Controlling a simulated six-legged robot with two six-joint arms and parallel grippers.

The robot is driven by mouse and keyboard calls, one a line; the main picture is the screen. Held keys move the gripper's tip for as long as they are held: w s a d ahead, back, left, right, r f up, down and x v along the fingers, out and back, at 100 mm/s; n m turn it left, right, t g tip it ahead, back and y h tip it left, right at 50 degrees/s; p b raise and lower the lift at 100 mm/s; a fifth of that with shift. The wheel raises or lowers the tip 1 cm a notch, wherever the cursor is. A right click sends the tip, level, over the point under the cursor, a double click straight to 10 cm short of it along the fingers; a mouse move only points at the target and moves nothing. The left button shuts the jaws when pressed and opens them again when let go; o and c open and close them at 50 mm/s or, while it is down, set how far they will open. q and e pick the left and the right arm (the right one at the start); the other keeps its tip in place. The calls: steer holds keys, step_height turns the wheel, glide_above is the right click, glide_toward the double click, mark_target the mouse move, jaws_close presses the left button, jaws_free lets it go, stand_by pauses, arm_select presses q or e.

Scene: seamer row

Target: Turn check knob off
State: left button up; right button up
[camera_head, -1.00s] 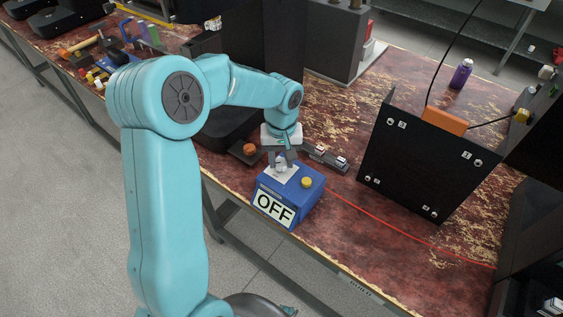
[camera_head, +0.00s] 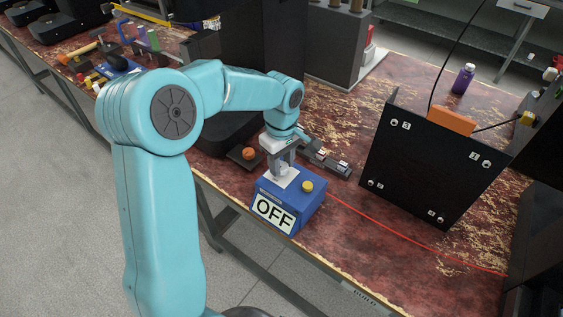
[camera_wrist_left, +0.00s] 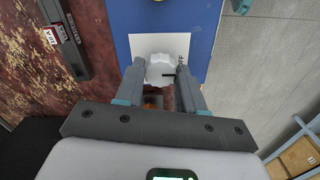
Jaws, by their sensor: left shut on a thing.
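The blue box (camera_head: 309,200) stands near the front edge of the worn red table, with a white OFF sign on its front and a yellow button (camera_head: 307,186) on top. My left gripper (camera_head: 280,171) points down over the left part of its top. In the left wrist view, the white lobed check knob (camera_wrist_left: 161,69) sits on a white plate (camera_wrist_left: 146,45), between the two fingers of my left gripper (camera_wrist_left: 161,80), which is shut on it. A dark mark on the knob points towards partly hidden lettering ending in FF. My right gripper is in neither view.
An orange knob (camera_head: 249,153) on a dark base is left of the box. A black panel (camera_head: 425,165) stands to the right. A red cable (camera_head: 400,243) runs right across the table.

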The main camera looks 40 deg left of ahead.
mark_target(281, 165)
arm_select(q)
steer(key=shift+w+r, duration=0.1)
steer(key=shift+r, duration=0.05)
stand_by(0.3)
steer(key=o, duration=1)
step_height(281, 165, up, 16)
steer(key=shift+r+p, duration=0.15)
steer(key=shift+p, duration=1.05)
steer(key=shift+s, duration=0.25)
